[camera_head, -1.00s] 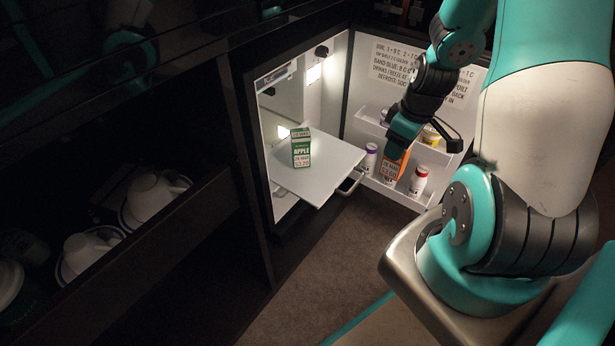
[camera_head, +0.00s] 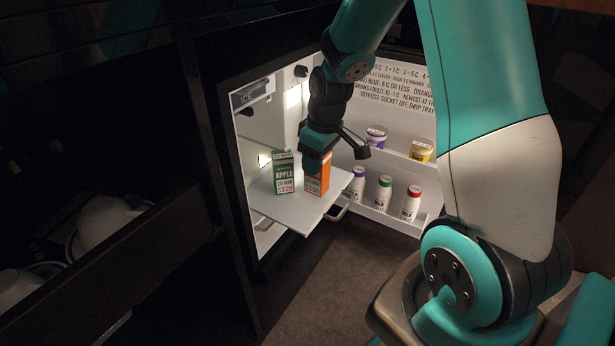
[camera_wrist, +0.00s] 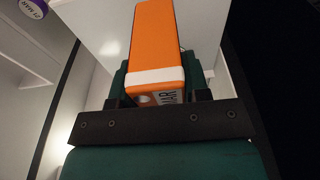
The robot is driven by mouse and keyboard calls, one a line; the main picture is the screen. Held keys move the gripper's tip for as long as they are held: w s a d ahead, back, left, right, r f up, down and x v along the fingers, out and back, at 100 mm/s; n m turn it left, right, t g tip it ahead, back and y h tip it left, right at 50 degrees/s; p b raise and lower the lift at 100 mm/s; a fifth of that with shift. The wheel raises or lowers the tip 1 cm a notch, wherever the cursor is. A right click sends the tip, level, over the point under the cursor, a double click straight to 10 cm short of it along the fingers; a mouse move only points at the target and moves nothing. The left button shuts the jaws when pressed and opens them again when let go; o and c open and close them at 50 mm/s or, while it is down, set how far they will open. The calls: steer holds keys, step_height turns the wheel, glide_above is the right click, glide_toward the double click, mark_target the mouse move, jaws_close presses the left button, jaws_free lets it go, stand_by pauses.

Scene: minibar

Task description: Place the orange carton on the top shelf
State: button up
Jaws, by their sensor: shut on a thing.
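The orange carton (camera_head: 317,178) is upright in my gripper (camera_head: 318,158), beside the green apple carton (camera_head: 285,178) on the pulled-out white shelf (camera_head: 300,211) of the minibar. In the wrist view the orange carton (camera_wrist: 155,45) sits between the jaws of my gripper (camera_wrist: 157,85). My gripper is shut on its top part. The carton's base is at or just above the shelf; I cannot tell whether it touches. The two cartons are close together, with at most a narrow gap.
The open door holds milk bottles (camera_head: 384,191) in its lower rack and a purple tub (camera_head: 376,138) and a yellow tub (camera_head: 421,150) above.

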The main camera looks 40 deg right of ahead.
steer(key=shift+w+a, duration=0.4)
steer(key=shift+w, duration=0.1)
steer(key=f+b, duration=0.3)
steer(key=shift+w+a+f+b, duration=0.25)
steer(key=shift+w+f+b, duration=0.05)
steer(key=shift+f, duration=0.1)
steer(key=shift+r, duration=0.15)
steer(key=o, duration=1)
steer(key=shift+o, duration=0.2)
